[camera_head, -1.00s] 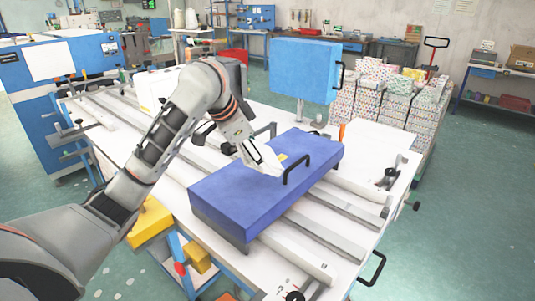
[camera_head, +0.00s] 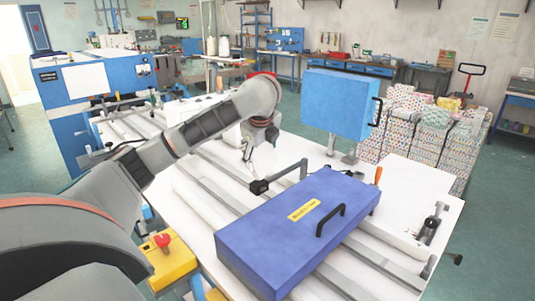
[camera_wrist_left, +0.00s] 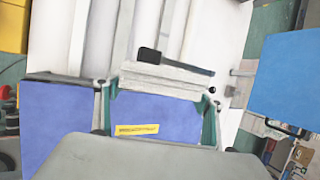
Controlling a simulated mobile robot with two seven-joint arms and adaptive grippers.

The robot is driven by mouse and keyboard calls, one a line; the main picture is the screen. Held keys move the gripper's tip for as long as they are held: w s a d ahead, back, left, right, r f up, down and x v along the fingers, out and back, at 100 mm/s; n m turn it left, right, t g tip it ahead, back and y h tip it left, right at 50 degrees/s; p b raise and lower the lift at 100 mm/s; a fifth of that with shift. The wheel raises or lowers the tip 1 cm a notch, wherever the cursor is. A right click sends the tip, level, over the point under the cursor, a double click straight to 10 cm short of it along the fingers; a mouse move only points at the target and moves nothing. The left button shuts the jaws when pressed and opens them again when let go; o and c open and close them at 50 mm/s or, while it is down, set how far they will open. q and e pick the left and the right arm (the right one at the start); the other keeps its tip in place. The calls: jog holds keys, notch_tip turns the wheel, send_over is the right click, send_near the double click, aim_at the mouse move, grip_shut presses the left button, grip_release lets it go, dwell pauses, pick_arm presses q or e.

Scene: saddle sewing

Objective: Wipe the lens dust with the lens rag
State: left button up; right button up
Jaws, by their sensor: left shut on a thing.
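My left gripper (camera_head: 249,154) is shut on a pale folded cloth, which looks like the lens rag (camera_wrist_left: 165,77). In the left wrist view the rag spans the space between the fingertips. A black sensor head (camera_head: 260,187) on a dark bracket arm stands behind the blue box; it also shows in the left wrist view (camera_wrist_left: 149,55), close to the rag's edge. I cannot tell whether they touch. The lens face and any dust on it cannot be made out. My right gripper is not in view.
The blue box (camera_head: 290,235) with a black handle and yellow label lies across the rails on the white table. A light-blue panel (camera_head: 340,100) stands on a post at the back right. A yellow block with a red button (camera_head: 165,262) is at the front left.

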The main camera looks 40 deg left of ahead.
pick_arm(q)
send_near(259, 187)
jog(key=shift+w+f, duration=0.25)
jog(key=shift+f, duration=0.8)
jog(key=shift+w+f, duration=0.25)
jog(key=shift+f, duration=0.8)
jog(key=shift+w+f, duration=0.25)
jog(key=shift+f, duration=0.85)
jog(key=shift+a, duration=0.7)
jog(key=shift+w, duration=0.1)
jog(key=w, duration=0.6)
jog(key=shift+d+r, duration=0.1)
jog(key=shift+d, duration=0.2)
jog(key=shift+s+a, duration=0.15)
jog(key=shift+s, duration=1.35)
jog(key=shift+s+a, duration=0.15)
jog(key=shift+s, duration=1.4)
jog(key=shift+d, duration=0.15)
